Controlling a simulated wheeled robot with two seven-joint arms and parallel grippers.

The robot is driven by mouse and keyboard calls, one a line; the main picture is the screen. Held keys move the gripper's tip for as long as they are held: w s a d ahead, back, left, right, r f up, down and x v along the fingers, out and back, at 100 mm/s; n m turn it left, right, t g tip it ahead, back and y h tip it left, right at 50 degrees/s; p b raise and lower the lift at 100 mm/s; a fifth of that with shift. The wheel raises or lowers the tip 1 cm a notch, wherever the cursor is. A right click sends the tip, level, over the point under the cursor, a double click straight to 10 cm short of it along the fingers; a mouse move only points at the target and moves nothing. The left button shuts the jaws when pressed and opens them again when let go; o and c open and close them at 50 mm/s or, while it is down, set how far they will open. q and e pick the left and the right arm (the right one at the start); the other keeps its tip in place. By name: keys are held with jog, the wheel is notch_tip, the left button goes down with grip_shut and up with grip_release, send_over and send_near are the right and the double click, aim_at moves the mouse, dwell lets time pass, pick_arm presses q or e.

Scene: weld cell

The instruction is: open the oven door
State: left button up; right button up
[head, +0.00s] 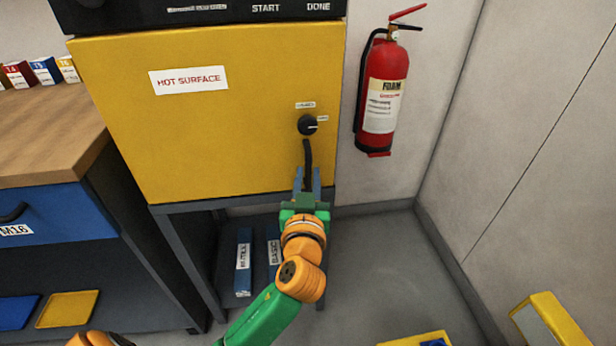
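The oven (200,130) is a yellow box with a "HOT SURFACE" label, on a dark grey stand. Its door looks closed. A round black knob (308,125) with a white mark sits at the right of the yellow front. A dark upright handle (308,157) is just below the knob. I see a gap between the fingers; contact with the handle cannot be made out. The handle's lower end is partly hidden by the gripper.
A red fire extinguisher (383,95) hangs on the wall right of the oven. A wooden-topped workbench (45,125) with a blue drawer (55,215) stands at the left. Blue binders (244,262) stand under the oven. Yellow objects (550,322) lie at the lower right.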

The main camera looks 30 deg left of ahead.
pick_arm(q)
grip_shut()
dwell(1.1)
